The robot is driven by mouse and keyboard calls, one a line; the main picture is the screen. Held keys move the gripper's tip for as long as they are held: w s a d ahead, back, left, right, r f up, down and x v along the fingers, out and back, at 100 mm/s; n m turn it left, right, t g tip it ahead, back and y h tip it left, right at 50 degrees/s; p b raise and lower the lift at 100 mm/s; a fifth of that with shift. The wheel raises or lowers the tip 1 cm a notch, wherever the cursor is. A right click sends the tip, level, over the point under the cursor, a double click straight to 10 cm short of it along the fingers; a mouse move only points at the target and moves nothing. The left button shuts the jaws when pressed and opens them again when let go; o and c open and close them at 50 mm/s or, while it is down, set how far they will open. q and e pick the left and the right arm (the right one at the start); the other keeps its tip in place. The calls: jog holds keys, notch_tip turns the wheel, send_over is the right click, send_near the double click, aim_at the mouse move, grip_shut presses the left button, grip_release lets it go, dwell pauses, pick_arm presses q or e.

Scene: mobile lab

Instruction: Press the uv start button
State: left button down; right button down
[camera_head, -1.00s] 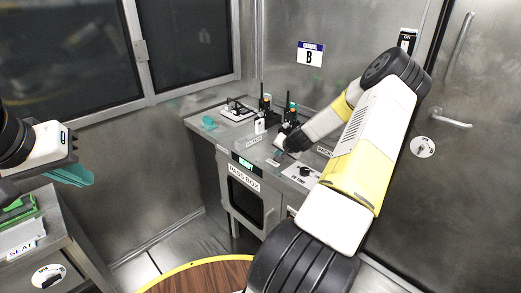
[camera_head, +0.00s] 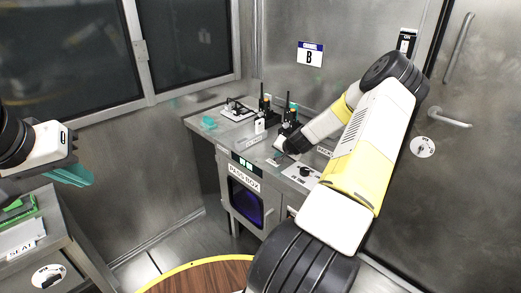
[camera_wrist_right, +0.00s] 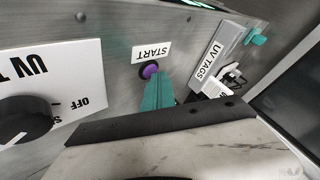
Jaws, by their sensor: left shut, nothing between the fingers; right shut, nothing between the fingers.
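The purple start button (camera_wrist_right: 149,70) sits beside the START label (camera_wrist_right: 152,52) on the grey panel in the right wrist view. The teal fingertips of my right gripper (camera_wrist_right: 157,92) are shut and empty, right at the button; they overlap its lower edge, and I cannot tell whether they touch it. In the head view my right gripper (camera_head: 277,157) points down at the top of the pass box (camera_head: 244,178), whose window (camera_head: 246,200) glows blue-violet. My left gripper (camera_head: 70,175) is shut and empty at the far left, away from the box.
A UV timer dial (camera_wrist_right: 24,118) and a UV TAGS holder (camera_wrist_right: 221,58) flank the button. Several radios (camera_head: 264,108) stand on the box top. A round wooden table (camera_head: 205,276) is in front, and a side stand (camera_head: 50,245) at lower left.

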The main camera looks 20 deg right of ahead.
dwell(0.5)
jog(key=shift+r, duration=0.85)
jog(key=shift+r, duration=2.5)
